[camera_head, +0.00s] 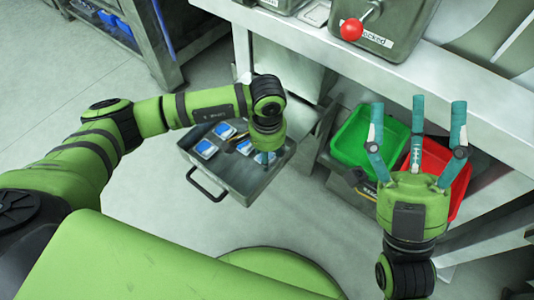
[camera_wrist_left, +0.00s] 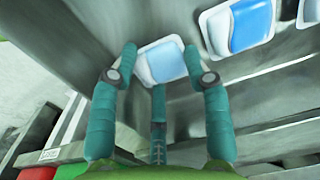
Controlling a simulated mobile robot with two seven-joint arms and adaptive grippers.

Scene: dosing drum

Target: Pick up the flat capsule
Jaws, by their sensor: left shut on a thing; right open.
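A flat capsule (camera_wrist_left: 168,62), a white pad with a blue face, sits between the fingers of my left gripper (camera_wrist_left: 160,68) in the left wrist view. The gripper is shut on it. In the head view the left hand (camera_head: 268,137) reaches down into a grey drawer (camera_head: 238,184), and its arm hides part of the inside. More blue-and-white capsules lie in the drawer, one at its left (camera_head: 206,148) and one behind it (camera_head: 225,130). I cannot tell whether the held capsule is clear of the drawer floor. My right gripper (camera_head: 418,112) is open and empty, fingers pointing up in the picture.
A green bin (camera_head: 352,140) and a red bin (camera_head: 462,192) stand on a shelf under the bench (camera_head: 440,85), behind my right gripper. A machine with a red knob (camera_head: 351,29) is on the bench. The floor left of the drawer is clear.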

